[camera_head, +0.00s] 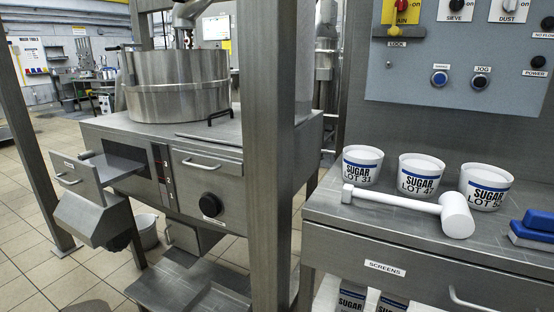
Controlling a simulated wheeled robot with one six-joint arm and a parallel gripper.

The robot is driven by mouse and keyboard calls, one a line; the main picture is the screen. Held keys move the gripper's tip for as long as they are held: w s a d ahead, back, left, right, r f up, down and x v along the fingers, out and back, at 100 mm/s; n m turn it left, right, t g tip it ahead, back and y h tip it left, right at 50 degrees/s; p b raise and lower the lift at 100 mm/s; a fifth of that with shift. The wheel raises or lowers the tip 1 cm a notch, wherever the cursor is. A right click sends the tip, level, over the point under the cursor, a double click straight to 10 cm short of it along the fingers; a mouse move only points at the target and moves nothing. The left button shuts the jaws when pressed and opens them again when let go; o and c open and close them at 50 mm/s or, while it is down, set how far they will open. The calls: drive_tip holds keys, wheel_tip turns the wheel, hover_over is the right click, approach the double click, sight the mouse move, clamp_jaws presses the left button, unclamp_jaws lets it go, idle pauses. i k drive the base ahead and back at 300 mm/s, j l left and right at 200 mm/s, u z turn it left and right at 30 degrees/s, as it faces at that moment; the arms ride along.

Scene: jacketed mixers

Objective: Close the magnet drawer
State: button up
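A grey metal drawer (84,184) sticks out from the left side of the steel mixer housing (130,135). Its front has a bar handle and a small label too small to read; I take it to be the magnet drawer. It stands open, with a dark flat top or inside surface behind the front. A grey tapered box (92,218) hangs just below it. My gripper is not in view.
A steel post (268,150) stands between the mixer and the right bench (420,235). The bench holds several sugar tubs, a white mallet (455,214) and a blue block (535,226). A white bucket (146,231) stands on the floor. Tiled floor (30,240) at left is clear.

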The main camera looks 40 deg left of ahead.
sight(88, 178)
drive_tip(key=u, duration=2.75)
